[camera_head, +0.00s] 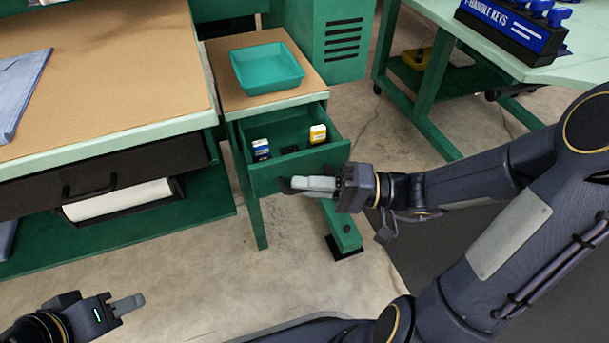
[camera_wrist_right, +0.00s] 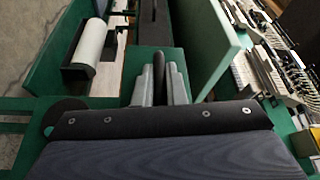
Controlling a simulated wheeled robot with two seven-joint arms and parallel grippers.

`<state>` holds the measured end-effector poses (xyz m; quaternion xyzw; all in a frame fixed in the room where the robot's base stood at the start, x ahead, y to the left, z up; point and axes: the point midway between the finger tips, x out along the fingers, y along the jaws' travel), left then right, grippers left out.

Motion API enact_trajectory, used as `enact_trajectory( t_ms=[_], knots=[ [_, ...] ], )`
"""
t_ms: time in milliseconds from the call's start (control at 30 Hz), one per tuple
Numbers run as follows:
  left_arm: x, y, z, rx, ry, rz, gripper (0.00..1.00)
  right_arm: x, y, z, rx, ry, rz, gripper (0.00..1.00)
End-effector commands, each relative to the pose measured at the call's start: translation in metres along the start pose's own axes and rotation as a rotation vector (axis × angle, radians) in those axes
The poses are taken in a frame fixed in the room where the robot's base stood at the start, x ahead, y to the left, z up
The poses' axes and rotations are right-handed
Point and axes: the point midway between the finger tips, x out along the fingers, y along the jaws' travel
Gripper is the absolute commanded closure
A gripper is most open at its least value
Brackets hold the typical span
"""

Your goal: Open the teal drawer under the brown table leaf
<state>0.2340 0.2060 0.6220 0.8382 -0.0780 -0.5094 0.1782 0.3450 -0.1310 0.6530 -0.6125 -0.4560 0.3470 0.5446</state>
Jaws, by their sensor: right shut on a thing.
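The teal drawer (camera_head: 297,168) under the small brown table leaf (camera_head: 225,93) stands pulled out, and its inside shows. A blue-and-white item and a yellow-topped item stand in it. My right gripper (camera_head: 290,186) is at the drawer's front and is shut on its dark handle (camera_head: 284,185). In the right wrist view, the gripper's fingers (camera_wrist_right: 160,85) close around the dark handle bar in front of the green drawer face. My left gripper (camera_head: 140,302) is at the lower left, away from the drawer, over the floor; its finger gap cannot be made out.
A teal tray (camera_head: 267,68) sits on the leaf. To the left is a larger bench with a black drawer (camera_head: 110,180) and a paper roll (camera_head: 118,199) below it. A bench with a T-handle key stand (camera_head: 512,22) is at the upper right. Floor in front is clear.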

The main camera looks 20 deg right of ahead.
Motion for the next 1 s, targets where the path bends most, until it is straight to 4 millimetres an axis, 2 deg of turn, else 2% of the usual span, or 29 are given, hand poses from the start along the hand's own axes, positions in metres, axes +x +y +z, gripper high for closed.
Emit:
enact_trajectory(
  t_ms=[200,233,367,733,1000],
  knots=[
    [0.0,0.0,0.0,0.0,0.0,0.0,0.64,0.0,0.001,-0.001,0.002,0.004,0.002,1.0],
    [0.0,0.0,0.0,0.0,0.0,0.0,0.64,0.0,0.001,-0.001,0.002,0.004,0.002,0.85],
    [0.0,0.0,0.0,0.0,0.0,0.0,0.64,0.0,0.001,-0.001,0.001,0.003,0.002,0.68],
    [-0.002,0.001,-0.001,0.0,0.0,0.0,0.64,-0.006,-0.001,-0.001,0.0,0.003,0.001,0.67],
    [-0.012,0.005,-0.006,0.0,0.0,0.0,0.64,-0.05,-0.001,-0.002,0.001,0.008,0.003,0.67]
  ],
)
